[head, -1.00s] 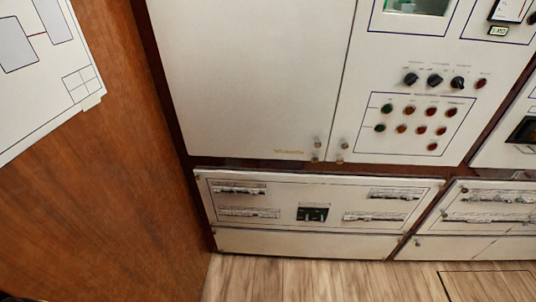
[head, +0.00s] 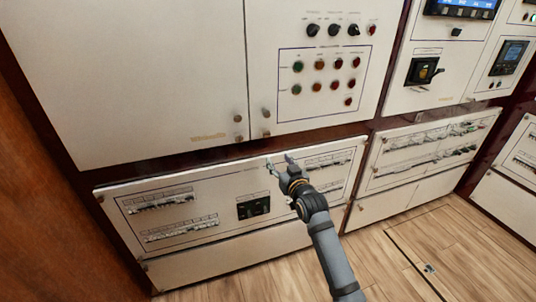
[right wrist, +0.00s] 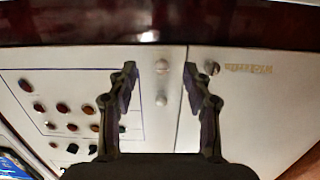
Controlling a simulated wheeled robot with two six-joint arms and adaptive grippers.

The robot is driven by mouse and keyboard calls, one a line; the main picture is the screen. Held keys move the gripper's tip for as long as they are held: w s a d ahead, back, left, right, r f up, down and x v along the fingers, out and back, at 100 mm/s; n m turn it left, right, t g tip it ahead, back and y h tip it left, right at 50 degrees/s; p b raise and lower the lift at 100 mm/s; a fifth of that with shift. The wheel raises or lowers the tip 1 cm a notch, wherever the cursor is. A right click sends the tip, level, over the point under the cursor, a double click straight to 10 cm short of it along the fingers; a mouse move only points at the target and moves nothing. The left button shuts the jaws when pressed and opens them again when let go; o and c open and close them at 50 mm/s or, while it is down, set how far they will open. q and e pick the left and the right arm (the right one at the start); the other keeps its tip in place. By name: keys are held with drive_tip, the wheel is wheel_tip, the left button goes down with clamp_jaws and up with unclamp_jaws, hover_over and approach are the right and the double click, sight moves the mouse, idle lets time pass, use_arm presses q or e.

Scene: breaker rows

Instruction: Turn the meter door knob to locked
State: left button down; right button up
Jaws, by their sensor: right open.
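Small round knobs sit at the bottom edges of two white cabinet doors, two on each side of the seam. The right-hand door, with the lamps, has an upper knob (head: 265,112) and a lower knob (head: 266,132). The left-hand door also has a pair (head: 238,120). I cannot tell which is the meter door knob. My right gripper (head: 280,162) is open and empty, just below the knobs in the head view. In the upside-down right wrist view, the right-hand door's two knobs (right wrist: 161,99) appear between its fingers, apart from them. My left gripper is out of view.
Rotary switches (head: 333,30) and several coloured lamps (head: 320,76) are on the right-hand door. Below is a breaker panel (head: 215,184). Another cabinet with a black switch (head: 424,71) stands to the right. The wooden floor (head: 410,250) is clear at lower right.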

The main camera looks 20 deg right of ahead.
drive_tip(key=t, duration=0.1)
approach(267, 134)
drive_tip(key=w, duration=0.8)
drive_tip(key=shift+w+a+r, duration=0.1)
drive_tip(key=shift+w+a, duration=0.05)
drive_tip(key=shift+w, duration=0.05)
clamp_jaws()
